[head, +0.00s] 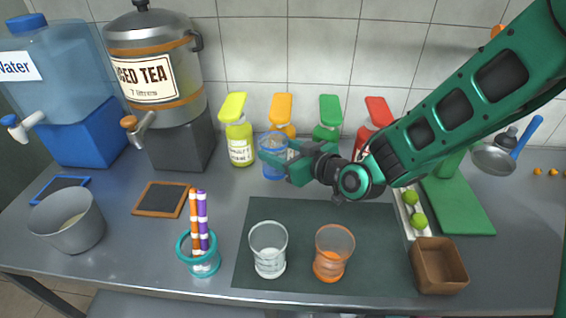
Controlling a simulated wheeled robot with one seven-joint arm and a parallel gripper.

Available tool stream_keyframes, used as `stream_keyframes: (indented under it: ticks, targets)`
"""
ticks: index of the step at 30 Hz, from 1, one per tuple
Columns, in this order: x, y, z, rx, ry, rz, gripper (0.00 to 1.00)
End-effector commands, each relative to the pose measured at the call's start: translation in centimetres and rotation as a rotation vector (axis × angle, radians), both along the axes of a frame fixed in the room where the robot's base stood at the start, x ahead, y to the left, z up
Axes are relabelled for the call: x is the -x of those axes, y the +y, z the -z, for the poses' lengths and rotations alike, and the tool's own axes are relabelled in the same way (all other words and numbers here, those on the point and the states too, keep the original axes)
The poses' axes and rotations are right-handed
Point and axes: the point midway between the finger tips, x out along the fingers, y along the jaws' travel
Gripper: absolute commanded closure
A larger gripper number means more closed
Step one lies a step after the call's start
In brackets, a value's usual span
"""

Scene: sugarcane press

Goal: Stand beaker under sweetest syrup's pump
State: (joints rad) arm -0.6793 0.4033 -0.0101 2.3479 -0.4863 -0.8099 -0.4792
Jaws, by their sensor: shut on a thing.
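A blue see-through beaker (273,166) stands or hangs just in front of the orange-topped syrup bottle (281,103). My gripper (277,150) reaches in from the right and is shut on the beaker. I cannot tell whether its base touches the counter. A yellow syrup bottle (239,135) is left of it, with a label too small to read for sure. A green-topped bottle (328,112) and a red-topped bottle (374,113) stand to the right, partly hidden by my arm. The orange bottle's label is hidden behind the beaker and gripper.
A clear cup (268,251) and an orange cup (333,253) stand on a dark mat (300,215). A straw holder (201,262), grey pot (70,220), brown box (439,266) and limes tray (409,220) surround it. A tea urn (155,60) stands back left.

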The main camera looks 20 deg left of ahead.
Motion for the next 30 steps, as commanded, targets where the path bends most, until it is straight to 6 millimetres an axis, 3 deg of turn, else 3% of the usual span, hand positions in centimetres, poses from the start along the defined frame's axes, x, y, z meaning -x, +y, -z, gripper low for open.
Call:
stream_keyframes:
  ticks: [4, 8, 16, 26, 27, 29, 30]
  targets:
    - [-1.2, -0.8, 0.8, 0.0, 0.0, 0.001, 0.68]
    - [-1.3, -0.8, 1.5, 0.001, 0.001, -0.001, 0.68]
    - [-1.3, -0.8, 4.6, 0.0, 0.002, -0.001, 0.68]
    - [-1.3, -0.8, 4.9, -0.001, -0.001, -0.001, 0.68]
    - [-1.3, -0.8, 4.9, -0.001, -0.001, -0.001, 0.43]
    - [-1.3, -0.8, 4.9, -0.001, -0.001, -0.002, 0.29]
    - [-1.3, -0.8, 4.9, -0.001, -0.001, -0.002, 0.27]
